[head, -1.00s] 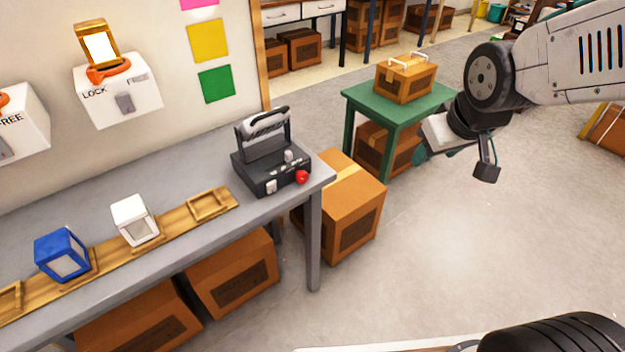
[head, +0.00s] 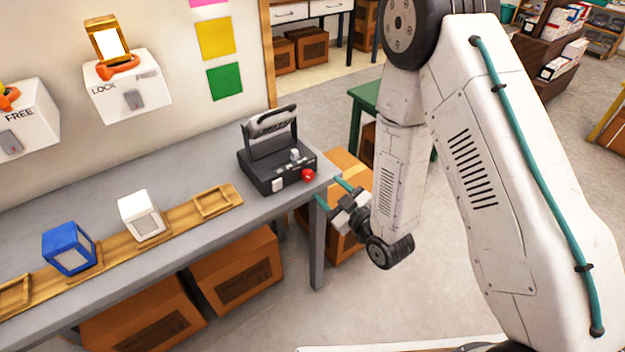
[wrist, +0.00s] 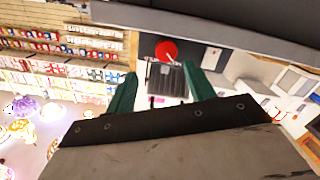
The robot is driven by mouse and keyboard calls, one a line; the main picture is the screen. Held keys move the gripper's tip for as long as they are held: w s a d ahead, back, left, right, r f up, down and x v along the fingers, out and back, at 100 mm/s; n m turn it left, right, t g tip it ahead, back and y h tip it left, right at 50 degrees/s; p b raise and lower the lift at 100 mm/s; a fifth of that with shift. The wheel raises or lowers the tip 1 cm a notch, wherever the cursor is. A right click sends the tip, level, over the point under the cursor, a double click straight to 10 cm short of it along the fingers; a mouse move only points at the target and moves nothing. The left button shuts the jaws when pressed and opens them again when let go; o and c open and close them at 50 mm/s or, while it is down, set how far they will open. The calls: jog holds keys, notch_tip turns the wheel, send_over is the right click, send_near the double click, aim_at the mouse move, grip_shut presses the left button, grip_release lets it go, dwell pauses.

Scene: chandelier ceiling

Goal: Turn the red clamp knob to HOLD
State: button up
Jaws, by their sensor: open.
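The red clamp knob (head: 307,174) is on the front right corner of a dark device (head: 262,172) with a raised grey handle, at the right end of the grey bench. In the wrist view the red knob (wrist: 166,51) shows above and between my finger tips, with a pale line on its face. My gripper (head: 333,192) is just to the right of and below the knob in the head view, beyond the bench's end. Its two green fingers (wrist: 160,82) are apart, with nothing between them touching. The knob's setting label is too small to read.
A white cube (head: 140,214) and a blue cube (head: 68,248) stand on a wooden strip along the bench (head: 110,195). White wall boxes marked LOCK (head: 128,88) and FREE (head: 22,122) hang behind. Cardboard boxes lie beneath and beside the bench.

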aim_at(309, 177)
jog(key=shift+t+y, duration=0.3)
jog(key=x, duration=0.4)
jog(key=a+x, duration=0.1)
jog(key=x, duration=0.2)
jog(key=shift+s+d+f, duration=0.1)
jog(key=shift+s+f, duration=0.2)
jog(key=c, duration=1)
